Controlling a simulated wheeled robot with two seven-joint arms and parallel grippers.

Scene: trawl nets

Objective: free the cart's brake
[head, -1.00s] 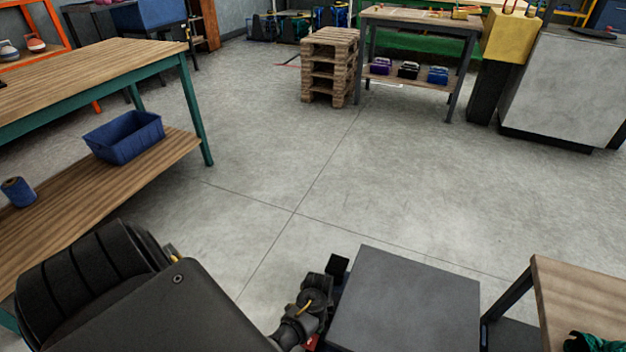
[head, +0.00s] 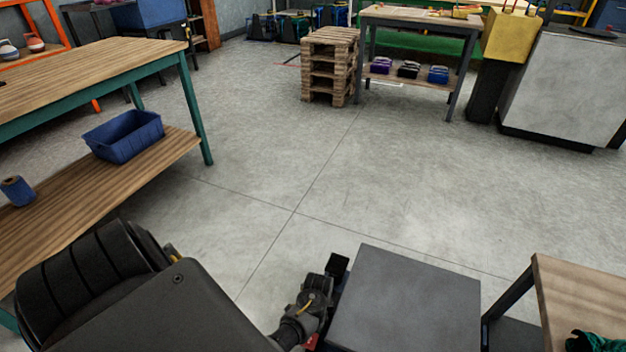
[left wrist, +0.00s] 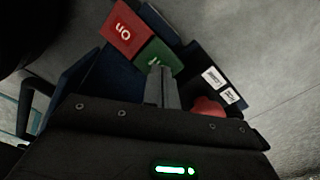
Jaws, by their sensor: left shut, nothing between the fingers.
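In the left wrist view, a red plate marked "on" (left wrist: 123,28) and a green plate (left wrist: 158,55) sit side by side on a dark blue body. The green plate's lettering is partly hidden by my left gripper (left wrist: 160,72). The gripper's fingers are shut and empty, with their tips at the green plate; I cannot tell whether they touch it. A red rounded part (left wrist: 208,107) shows beside the fingers. In the head view, a flat dark grey top (head: 405,300), possibly the cart's, lies just right of my left wrist. My right gripper is out of view.
A dark panel with two white labels (left wrist: 212,77) is near the plates. In the head view, a wooden bench with a blue bin (head: 124,136) stands left. A wooden table (head: 580,300) is at lower right. The concrete floor (head: 320,190) ahead is clear up to a pallet stack (head: 330,65).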

